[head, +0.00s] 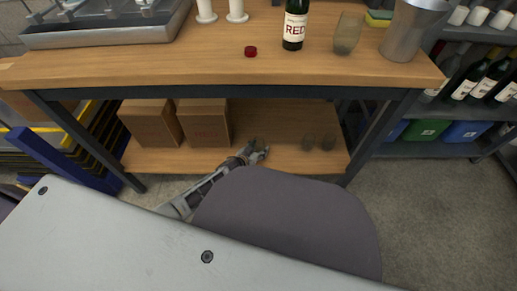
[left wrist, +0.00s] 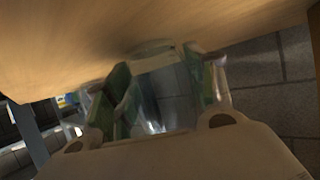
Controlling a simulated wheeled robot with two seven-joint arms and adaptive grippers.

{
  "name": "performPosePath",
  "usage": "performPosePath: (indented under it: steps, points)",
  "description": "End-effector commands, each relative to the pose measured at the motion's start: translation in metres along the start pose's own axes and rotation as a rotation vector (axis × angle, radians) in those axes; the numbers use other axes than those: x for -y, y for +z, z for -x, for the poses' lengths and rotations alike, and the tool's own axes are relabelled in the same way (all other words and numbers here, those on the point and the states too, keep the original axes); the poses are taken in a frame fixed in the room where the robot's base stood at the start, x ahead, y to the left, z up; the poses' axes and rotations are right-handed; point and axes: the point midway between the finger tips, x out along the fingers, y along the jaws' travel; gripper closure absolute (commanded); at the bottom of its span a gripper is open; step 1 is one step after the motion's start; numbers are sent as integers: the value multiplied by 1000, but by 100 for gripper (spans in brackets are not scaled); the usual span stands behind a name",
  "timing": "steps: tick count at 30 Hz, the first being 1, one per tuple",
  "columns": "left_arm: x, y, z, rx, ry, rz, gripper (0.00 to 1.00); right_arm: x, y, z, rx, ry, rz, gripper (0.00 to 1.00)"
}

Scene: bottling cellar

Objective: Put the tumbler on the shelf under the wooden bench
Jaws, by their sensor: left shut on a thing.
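My left gripper (head: 256,150) reaches in under the wooden bench (head: 190,58), just above or at the lower shelf (head: 290,160), between the boxes and the glasses there. It is shut on a clear tumbler (left wrist: 165,92), which shows between the fingers (left wrist: 160,95) in the left wrist view. In the head view the held tumbler is too small and dark to make out clearly. I cannot tell whether it touches the shelf. My right gripper is not in view.
Two cardboard boxes (head: 203,122) stand left on the shelf, and two dark glasses (head: 318,142) stand right. On the bench top are a wine bottle (head: 295,25), a smoky glass (head: 347,34), a metal bucket (head: 408,32) and a red cap (head: 250,51).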

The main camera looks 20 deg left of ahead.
Motion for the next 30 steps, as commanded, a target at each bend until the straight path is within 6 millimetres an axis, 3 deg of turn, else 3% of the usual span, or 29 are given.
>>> performPosePath:
  steps: [1,2,7,22,30]
  points:
    - [0,1,-1,-1,0,1,72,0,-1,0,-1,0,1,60]
    - [0,1,-1,0,0,1,44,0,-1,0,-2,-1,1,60]
    - [0,1,0,0,0,0,24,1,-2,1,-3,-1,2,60]
    - [0,-2,1,0,1,0,24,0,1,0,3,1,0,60]
    - [0,-1,18,1,1,1,24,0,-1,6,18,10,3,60]
